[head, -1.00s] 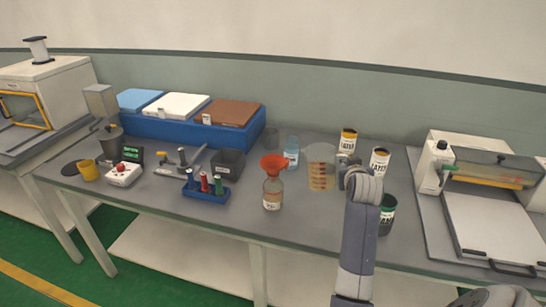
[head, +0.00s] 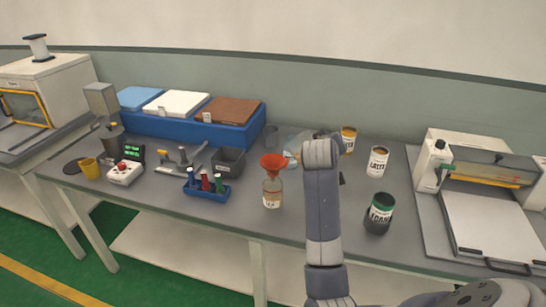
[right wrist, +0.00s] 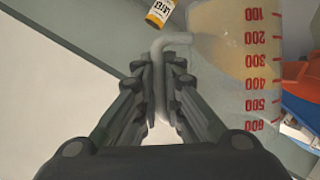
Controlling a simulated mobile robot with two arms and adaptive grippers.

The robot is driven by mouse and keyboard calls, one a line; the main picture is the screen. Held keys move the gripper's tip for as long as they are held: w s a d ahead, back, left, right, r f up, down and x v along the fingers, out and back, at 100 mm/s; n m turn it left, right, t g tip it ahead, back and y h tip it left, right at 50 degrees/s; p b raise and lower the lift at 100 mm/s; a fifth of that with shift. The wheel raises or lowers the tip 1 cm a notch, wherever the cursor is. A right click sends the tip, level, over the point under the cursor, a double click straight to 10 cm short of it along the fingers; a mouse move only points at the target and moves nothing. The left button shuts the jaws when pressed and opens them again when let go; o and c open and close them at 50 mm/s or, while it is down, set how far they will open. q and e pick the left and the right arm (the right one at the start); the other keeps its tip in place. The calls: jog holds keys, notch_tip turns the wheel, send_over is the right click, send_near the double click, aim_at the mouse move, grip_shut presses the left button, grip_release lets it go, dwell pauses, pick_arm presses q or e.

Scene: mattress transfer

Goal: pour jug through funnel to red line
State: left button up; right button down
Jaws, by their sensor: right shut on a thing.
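The orange funnel (head: 273,162) sits upright in the mouth of a clear bottle (head: 272,194) with a pale label. The bottle's red line is too small to make out. The translucent jug (right wrist: 232,95) has a red scale and tan liquid. My right gripper (right wrist: 165,65) is shut on its handle (right wrist: 170,42). In the head view my right arm hides the gripper and most of the jug. A pale translucent part of the jug (head: 294,138) shows just behind and right of the funnel. My left gripper is not in view.
Table space in front of the bottle is clear.

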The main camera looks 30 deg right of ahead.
jog(key=shift+w+a+r, duration=0.15)
jog(key=shift+w+r, duration=0.05)
jog(key=shift+r, duration=0.3)
jog(key=shift+r+n, duration=0.1)
jog(key=shift+n, duration=0.2)
jog(key=shift+w+a+r+n+h, duration=0.3)
jog(key=shift+w+a+r+h, duration=0.1)
jog(key=shift+r, duration=0.25)
jog(key=shift+w+a+r+n+g+h+p, duration=0.2)
jog(key=shift+r+n+g, duration=0.1)
jog(key=shift+r, duration=0.2)
jog(key=shift+w+a+r+n+g+h+p, duration=0.1)
jog(key=shift+w+r+n+g+p, duration=0.15)
jog(key=shift+r, duration=0.25)
jog(key=shift+w+a+r+n+g+h, duration=0.15)
jog(key=shift+w+a+r+n+h, duration=0.05)
jog(key=shift+r+n, duration=0.2)
jog(key=shift+w+a+r+n+g+h, duration=0.15)
jog(key=shift+w+r+n+h, duration=0.1)
jog(key=shift+r, duration=0.2)
dwell(0.7)
jog(key=shift+w+a+r+n+g+h, duration=0.25)
jog(key=shift+w+a+r+n+h, duration=0.1)
jog(key=shift+w+a+r+n, duration=0.3)
dwell(1.6)
jog(key=shift+w+a+r+p, duration=0.15)
jog(key=shift+w+r+p, duration=0.05)
jog(key=shift+p, duration=0.3)
dwell(0.3)
